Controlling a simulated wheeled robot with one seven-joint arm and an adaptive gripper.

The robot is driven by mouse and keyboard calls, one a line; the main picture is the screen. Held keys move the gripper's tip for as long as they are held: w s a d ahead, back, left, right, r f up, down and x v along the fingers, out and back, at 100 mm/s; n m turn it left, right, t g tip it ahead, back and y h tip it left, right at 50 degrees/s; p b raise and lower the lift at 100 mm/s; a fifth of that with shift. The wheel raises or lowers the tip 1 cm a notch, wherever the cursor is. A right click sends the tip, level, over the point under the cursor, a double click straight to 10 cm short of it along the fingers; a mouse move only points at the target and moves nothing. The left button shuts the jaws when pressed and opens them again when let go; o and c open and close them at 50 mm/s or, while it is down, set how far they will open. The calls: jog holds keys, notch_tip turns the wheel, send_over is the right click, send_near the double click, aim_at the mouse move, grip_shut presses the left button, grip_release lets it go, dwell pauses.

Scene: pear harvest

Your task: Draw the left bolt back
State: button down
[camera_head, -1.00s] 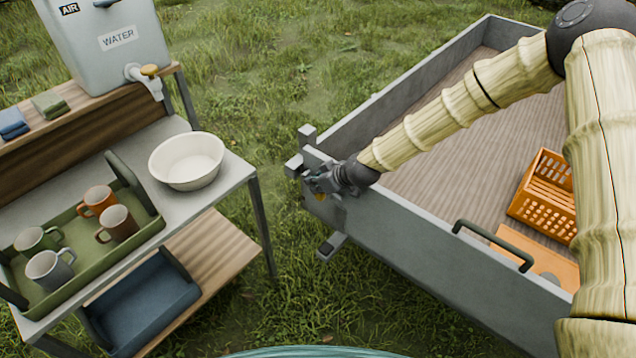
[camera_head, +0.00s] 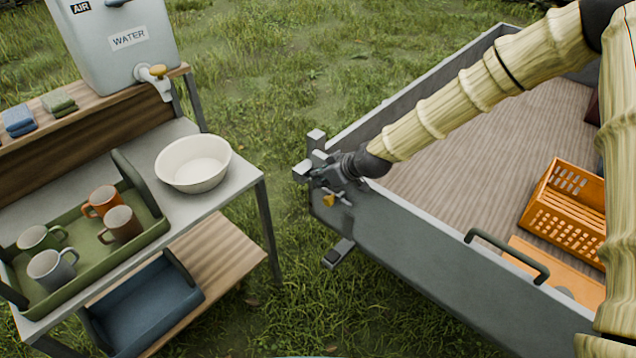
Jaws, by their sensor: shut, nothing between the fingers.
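The left bolt (camera_head: 330,200) is on the outer face of the grey tailgate (camera_head: 400,239), near its left end. It shows a small yellow part and a short grey bar. My gripper (camera_head: 325,186) is at the trailer's left corner, just above the yellow part. Its fingers are shut and small in the picture, with nothing seen between them. I cannot tell whether they touch the bolt. The gripper hides part of the bolt and corner post.
The trailer bed holds an orange crate (camera_head: 568,205) at right; a dark handle (camera_head: 507,256) is on the tailgate. At left stands a wash table (camera_head: 240,186) with a white basin (camera_head: 193,163), a green mug tray (camera_head: 97,252) and a water tank (camera_head: 112,45). Grass lies between.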

jog(key=b+v, duration=0.1)
jog(key=v, duration=0.4)
jog(key=shift+s+d, duration=0.1)
jog(key=shift+d, duration=0.05)
dwell(0.4)
jog(key=s+d+f+m+g+h, duration=0.1)
jog(key=s+d+f+m+h, duration=0.3)
jog(key=s+f, duration=0.65)
jog(key=s+d+f+m+g+y, duration=0.15)
jog(key=s+d+f, duration=0.35)
jog(key=s+f, duration=0.5)
jog(key=s+d+f+m+g+h, duration=0.1)
jog(key=s+d+f+m+h, duration=0.1)
jog(key=s+d+f, duration=0.2)
jog(key=s+d+f+m+g+h, duration=0.2)
jog(key=s+d, duration=0.8)
jog(key=s, duration=0.8)
notch_tip(320, 180, down, 2)
jog(key=shift+d+f+m, duration=0.25)
jog(key=shift+d+m, duration=0.05)
jog(key=shift+m, duration=0.35)
jog(key=shift+s+h, duration=0.2)
jog(key=shift+h, duration=0.05)
